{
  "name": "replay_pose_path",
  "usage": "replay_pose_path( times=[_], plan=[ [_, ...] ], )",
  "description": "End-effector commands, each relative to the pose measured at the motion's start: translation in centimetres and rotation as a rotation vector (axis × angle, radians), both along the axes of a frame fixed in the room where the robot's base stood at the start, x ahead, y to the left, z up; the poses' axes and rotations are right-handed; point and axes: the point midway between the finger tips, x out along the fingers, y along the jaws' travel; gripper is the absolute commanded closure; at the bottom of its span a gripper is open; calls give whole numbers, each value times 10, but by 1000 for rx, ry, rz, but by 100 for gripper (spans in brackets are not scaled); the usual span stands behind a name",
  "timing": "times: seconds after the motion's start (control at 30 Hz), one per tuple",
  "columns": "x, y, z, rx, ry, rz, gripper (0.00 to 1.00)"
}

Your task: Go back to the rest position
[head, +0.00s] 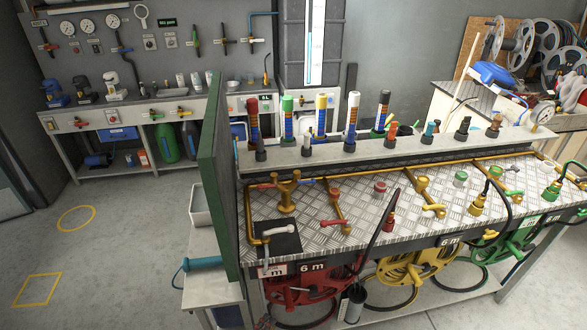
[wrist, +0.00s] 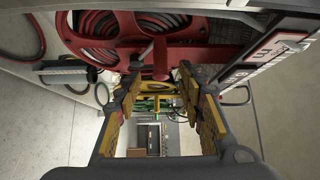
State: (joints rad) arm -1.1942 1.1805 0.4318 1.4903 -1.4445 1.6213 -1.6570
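My gripper (wrist: 160,80) shows in the wrist view with its two yellow-padded fingers apart and nothing gripped between them. Beyond the fingertips is the red hose reel (wrist: 95,22), with a red bar crossing the gap between the fingers. How far the fingertips are from the reel is hard to judge. In the head view the red reel (head: 300,292) hangs under the front left of the metal bench (head: 330,215). I cannot make out my gripper in the head view.
Yellow (head: 415,265) and green (head: 505,248) reels hang to the right under the bench. A dark cylinder (head: 352,303) stands by the red reel. A green upright panel (head: 215,180) edges the bench's left end. The floor (head: 120,260) at left is clear.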

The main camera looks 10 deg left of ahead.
Motion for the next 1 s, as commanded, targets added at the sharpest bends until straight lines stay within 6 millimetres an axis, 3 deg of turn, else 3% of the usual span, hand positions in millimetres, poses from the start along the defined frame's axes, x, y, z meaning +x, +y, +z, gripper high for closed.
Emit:
replay_pose_path(
  times=[0.27,0.43,0.53,0.77,1.0],
  plan=[
    [-3,-7,-12,194,-59,-22,61],
    [-29,-51,-33,387,-111,-154,61],
    [-47,-72,-34,502,-161,-249,61],
    [-78,-104,-2,801,-342,-525,61],
    [-99,-126,53,1105,-616,-875,61]
  ],
)
